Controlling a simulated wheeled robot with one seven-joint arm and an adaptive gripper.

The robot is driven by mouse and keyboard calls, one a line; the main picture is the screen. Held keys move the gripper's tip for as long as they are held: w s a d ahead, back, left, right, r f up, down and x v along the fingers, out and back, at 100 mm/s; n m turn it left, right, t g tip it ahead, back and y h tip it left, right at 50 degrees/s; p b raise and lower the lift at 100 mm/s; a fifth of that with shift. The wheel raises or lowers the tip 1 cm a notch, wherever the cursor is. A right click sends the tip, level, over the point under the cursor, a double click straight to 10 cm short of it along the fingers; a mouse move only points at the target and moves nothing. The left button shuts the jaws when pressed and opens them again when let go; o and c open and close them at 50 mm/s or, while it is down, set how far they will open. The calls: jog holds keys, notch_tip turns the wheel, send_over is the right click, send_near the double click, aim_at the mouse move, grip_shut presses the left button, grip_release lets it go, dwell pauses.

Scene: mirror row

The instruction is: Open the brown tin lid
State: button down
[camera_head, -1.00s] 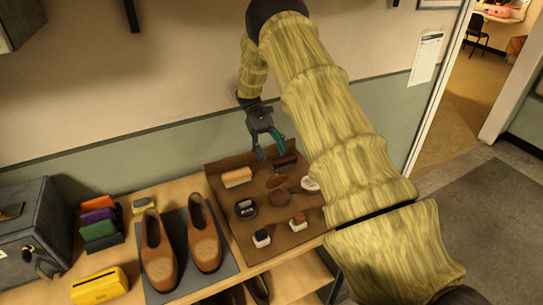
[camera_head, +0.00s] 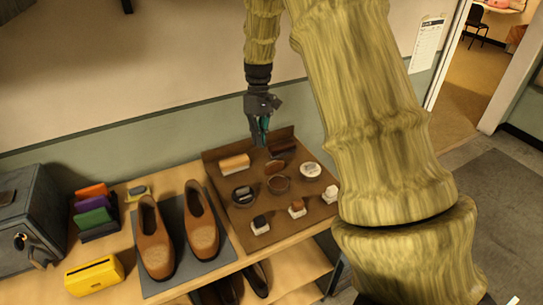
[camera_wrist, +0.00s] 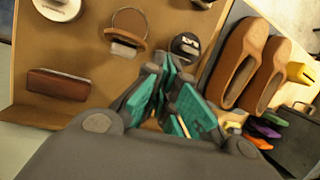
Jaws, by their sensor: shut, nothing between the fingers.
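The brown tin (camera_head: 278,185) stands on the brown mat, a round rim with a dark inside. Its brown lid (camera_head: 275,168) shows as an oval behind the rim and looks tilted up at the tin's back edge. In the wrist view the tin (camera_wrist: 130,20) is a ring, with the lid (camera_wrist: 124,44) nearly edge-on at its near side. My gripper (camera_head: 262,142) points down above the mat's back edge, behind the lid and apart from it. Its teal-padded fingers (camera_wrist: 160,82) are shut and empty.
On the mat (camera_head: 225,213) are a black tin (camera_head: 242,194), a white-topped tin (camera_head: 311,169), a dark brown brush (camera_head: 283,150), a pale-sided brush (camera_head: 235,162) and small bottles (camera_head: 297,208). Brown shoes (camera_head: 203,220) stand to the left. The wall (camera_head: 150,150) rises close behind.

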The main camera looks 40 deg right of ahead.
jog(key=t, duration=0.1)
notch_tip(320, 180, up, 6)
jog(key=f+m+t+h+b, duration=0.1)
jog(key=t+h+b, duration=0.15)
jog(key=t, duration=0.25)
send_over(273, 166)
jog(key=d, duration=0.1)
jog(key=d+p+x, duration=0.1)
jog(key=p+x, duration=0.3)
jog(key=x, duration=0.9)
jog(key=shift+w+f+h, duration=0.15)
jog(key=shift+h, duration=0.2)
jog(key=shift+d, duration=0.1)
